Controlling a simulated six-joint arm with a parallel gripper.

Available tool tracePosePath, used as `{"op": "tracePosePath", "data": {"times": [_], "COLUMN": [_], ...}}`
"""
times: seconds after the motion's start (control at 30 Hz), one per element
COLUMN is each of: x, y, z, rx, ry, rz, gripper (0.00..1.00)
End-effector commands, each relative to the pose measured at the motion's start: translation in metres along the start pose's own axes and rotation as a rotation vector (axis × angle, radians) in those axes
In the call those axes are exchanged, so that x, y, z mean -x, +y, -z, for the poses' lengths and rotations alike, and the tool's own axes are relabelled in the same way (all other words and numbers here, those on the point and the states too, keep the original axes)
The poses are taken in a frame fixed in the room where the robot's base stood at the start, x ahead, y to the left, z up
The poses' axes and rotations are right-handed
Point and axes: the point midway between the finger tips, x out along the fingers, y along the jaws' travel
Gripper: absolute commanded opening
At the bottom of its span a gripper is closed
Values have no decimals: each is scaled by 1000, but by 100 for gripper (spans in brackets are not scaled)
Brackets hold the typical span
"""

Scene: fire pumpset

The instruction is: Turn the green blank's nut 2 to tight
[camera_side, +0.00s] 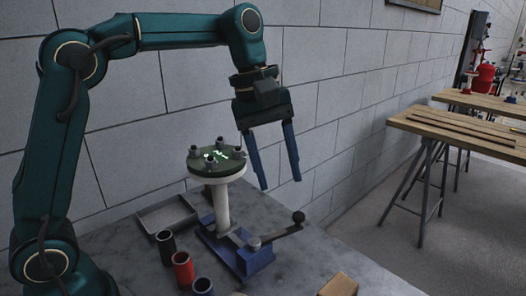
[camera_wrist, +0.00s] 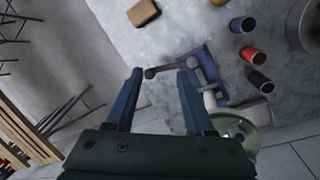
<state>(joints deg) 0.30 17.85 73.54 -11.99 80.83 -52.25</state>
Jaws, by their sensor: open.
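The green blank (camera_side: 216,163) is a round flange plate lying level on top of a white pipe (camera_side: 222,205). Several grey nuts stand around its rim, such as a front nut (camera_side: 210,160) and a right-hand nut (camera_side: 239,152); I cannot tell which is nut 2. My gripper (camera_side: 281,185) points down, open and empty, to the right of the blank and apart from it. In the wrist view my gripper (camera_wrist: 158,75) shows its two blue fingers spread, and the green blank (camera_wrist: 236,130) is partly hidden behind the right finger.
A blue vise (camera_side: 248,258) with a handle (camera_side: 285,233) holds the pipe's foot. Black (camera_side: 166,246), red (camera_side: 183,269) and blue (camera_side: 202,287) cups stand at the front. A grey tray (camera_side: 167,215) lies at left, a wooden block (camera_side: 339,285) at front right. A wall runs behind.

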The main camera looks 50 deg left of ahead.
Motion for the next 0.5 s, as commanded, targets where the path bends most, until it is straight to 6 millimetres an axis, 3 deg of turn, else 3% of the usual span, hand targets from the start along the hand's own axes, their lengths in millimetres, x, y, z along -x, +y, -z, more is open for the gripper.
{"op": "tracePosePath", "data": {"times": [0.5], "x": [-59], "y": [23], "z": [19], "rx": [157], "ry": [-118], "rz": [98], "gripper": [54]}}
